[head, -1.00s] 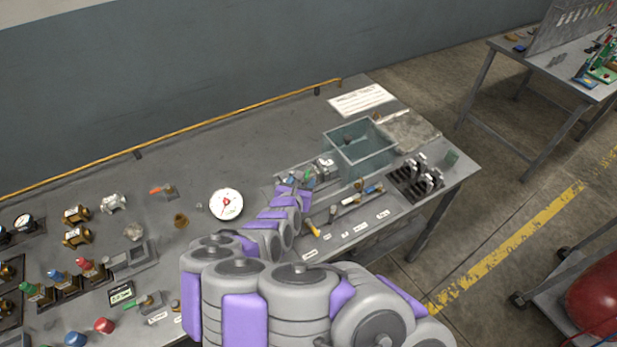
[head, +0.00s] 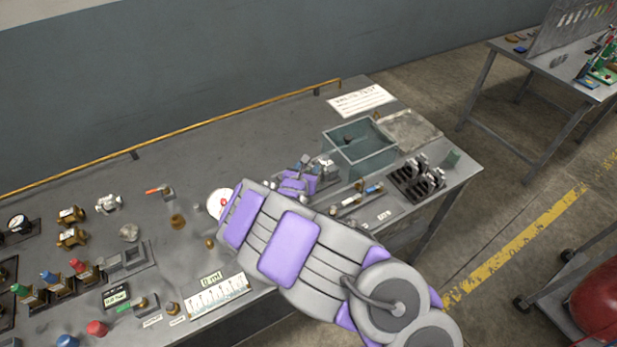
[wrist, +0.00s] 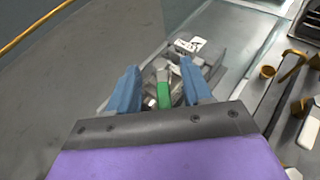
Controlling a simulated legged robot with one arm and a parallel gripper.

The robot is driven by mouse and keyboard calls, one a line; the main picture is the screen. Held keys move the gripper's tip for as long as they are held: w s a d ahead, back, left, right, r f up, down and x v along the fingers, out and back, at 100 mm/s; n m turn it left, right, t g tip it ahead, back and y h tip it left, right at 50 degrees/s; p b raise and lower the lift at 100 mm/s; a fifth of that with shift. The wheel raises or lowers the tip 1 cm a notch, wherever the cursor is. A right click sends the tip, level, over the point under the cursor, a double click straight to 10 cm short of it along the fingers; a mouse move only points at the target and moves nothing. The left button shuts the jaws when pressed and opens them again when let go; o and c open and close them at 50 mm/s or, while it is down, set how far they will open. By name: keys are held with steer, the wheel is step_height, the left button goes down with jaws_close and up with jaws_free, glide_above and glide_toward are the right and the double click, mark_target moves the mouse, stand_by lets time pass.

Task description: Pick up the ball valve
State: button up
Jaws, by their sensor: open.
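My gripper (head: 306,163) is over the small parts next to the teal bin, partly hidden by my arm. In the wrist view my gripper (wrist: 158,72) has its two blue jaws apart. Between them lies a metal part with a green piece (wrist: 164,95), among other grey metal parts; it may be a ball valve with a green handle, but I cannot tell for sure. No contact with the jaws is clear. A lever-handled valve with an orange handle (head: 160,190) lies on the bench to the left. A green-handled one (head: 138,306) is at the front left.
The teal bin (head: 338,158) stands to the right of my gripper, with a black slotted rack (head: 405,186) in front of it. A white dial gauge (head: 214,202) is partly behind my arm. Fittings crowd the bench's left; its back middle (head: 235,140) is clear.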

steer(key=shift+x, duration=0.9)
steer(key=shift+d, duration=0.1)
steer(key=shift+c, duration=0.4)
jaws_close()
